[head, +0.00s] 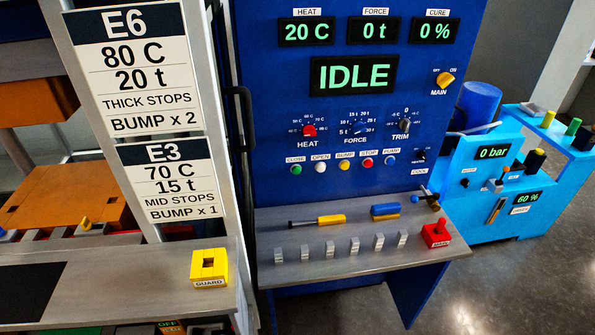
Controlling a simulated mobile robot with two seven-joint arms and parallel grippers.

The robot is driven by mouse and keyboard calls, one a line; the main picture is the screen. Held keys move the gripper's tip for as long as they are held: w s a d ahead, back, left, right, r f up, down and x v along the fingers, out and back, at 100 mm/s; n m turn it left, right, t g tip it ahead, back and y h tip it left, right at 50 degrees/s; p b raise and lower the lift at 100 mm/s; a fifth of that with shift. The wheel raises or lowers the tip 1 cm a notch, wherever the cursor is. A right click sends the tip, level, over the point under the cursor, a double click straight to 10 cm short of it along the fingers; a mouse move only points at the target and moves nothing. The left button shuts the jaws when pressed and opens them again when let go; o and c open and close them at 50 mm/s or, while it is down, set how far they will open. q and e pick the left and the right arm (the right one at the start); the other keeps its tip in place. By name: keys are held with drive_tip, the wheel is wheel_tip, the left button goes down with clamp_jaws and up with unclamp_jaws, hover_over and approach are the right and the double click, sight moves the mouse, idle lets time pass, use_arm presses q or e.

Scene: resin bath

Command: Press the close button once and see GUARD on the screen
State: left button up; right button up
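The blue control panel (270,110) fills the middle of the head view. The close button (296,170) is a small green button at the left end of a row of buttons, under a label that seems to read CLOSE. The main screen (353,74) reads IDLE in green letters. Three smaller screens above it read 20 C (306,32), 0 t (374,31) and 0 % (434,31). Nothing covers the close button or the screen. Neither of my grippers is in view.
White, yellow, red and blue buttons continue the row. A grey shelf (350,262) juts out below, holding grey blocks, a yellow-and-black tool (318,221) and a red block (436,234). A yellow GUARD block (209,266) sits left. A dark handle (241,118) stands beside the panel.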

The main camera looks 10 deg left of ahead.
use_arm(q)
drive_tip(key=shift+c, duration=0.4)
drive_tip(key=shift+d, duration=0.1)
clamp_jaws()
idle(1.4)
